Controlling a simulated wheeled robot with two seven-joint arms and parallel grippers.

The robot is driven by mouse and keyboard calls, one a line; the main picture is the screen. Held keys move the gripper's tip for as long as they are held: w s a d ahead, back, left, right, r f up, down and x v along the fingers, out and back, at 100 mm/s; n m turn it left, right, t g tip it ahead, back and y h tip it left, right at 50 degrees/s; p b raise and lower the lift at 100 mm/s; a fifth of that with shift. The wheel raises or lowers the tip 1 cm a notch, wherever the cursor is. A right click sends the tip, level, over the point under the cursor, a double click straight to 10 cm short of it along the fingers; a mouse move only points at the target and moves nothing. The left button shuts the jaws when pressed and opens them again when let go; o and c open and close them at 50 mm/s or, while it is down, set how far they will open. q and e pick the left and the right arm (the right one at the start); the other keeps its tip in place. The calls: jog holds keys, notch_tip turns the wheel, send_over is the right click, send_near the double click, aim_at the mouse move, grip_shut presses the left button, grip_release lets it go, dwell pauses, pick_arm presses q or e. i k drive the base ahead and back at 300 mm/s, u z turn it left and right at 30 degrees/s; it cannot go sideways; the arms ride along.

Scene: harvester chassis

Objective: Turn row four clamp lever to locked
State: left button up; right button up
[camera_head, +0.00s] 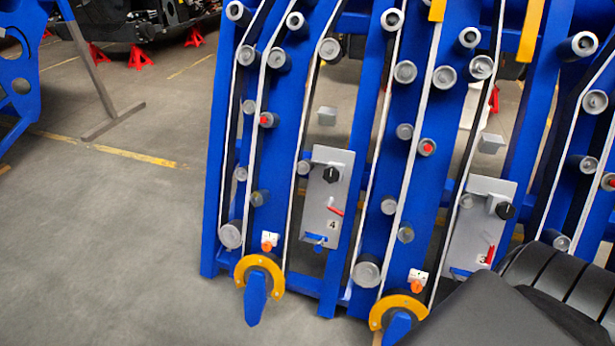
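A grey panel marked 4 (319,224) is mounted between blue uprights near the middle of the view. It carries a black knob (330,174) near its top and a small red lever (335,210) tilted down to the right. A blue handle (255,299) in a yellow collar (245,266) points down at the lower left of this row. A small orange piece (267,246) with a white label sits above it. I cannot tell which of these is the clamp lever or read its lock marks. Neither gripper shows.
A similar panel marked 3 (478,228) stands to the right, with another blue handle (397,327) in a yellow collar below left of it. Dark ribbed and flat surfaces, which may be my arm, cover the lower right. The floor (110,240) at left is clear.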

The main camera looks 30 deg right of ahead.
aim_at(327, 205)
jog(key=z, duration=1.7)
jog(key=k, duration=0.65)
jog(key=z, duration=0.65)
jog(key=i, duration=1.2)
jog(key=u, duration=0.55)
